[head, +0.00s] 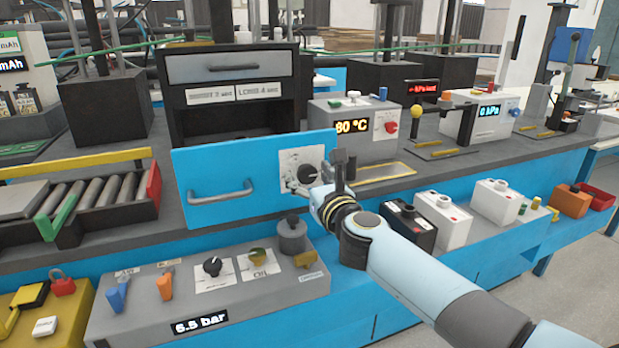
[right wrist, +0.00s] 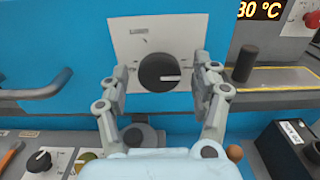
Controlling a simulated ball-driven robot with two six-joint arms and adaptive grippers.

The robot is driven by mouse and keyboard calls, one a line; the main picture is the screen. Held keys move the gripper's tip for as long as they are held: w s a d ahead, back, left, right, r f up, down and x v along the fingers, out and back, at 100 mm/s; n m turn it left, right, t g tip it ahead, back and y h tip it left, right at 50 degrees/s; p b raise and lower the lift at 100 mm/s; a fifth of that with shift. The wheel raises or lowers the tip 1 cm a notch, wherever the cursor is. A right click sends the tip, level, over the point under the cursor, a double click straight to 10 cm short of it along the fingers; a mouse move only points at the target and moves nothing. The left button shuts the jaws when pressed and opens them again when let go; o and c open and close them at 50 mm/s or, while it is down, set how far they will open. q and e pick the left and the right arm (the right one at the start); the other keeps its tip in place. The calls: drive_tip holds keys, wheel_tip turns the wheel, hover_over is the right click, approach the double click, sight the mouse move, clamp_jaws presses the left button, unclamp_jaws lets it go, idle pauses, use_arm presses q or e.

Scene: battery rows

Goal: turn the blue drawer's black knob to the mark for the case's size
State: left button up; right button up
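The blue drawer (head: 240,180) has a grey bar handle and a white plate (head: 303,158) with a black knob (head: 308,174) on it. In the right wrist view the knob (right wrist: 160,73) carries a white pointer line towards the right. The plate's small print is too small to read. My right gripper (right wrist: 163,85) is open, its two fingers on either side of the knob with gaps visible. In the head view the right gripper (head: 318,185) is in front of the plate's lower part. The left gripper is not in view. I cannot pick out the case.
Above the drawer is a dark cabinet (head: 185,108) with two labelled slots. A grey panel reading 6.5 bar (head: 200,300) with levers and knobs stands below. Black and white boxes (head: 442,215) stand on the lower shelf.

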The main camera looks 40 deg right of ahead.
drive_tip(key=v, duration=1.2)
idle(0.3)
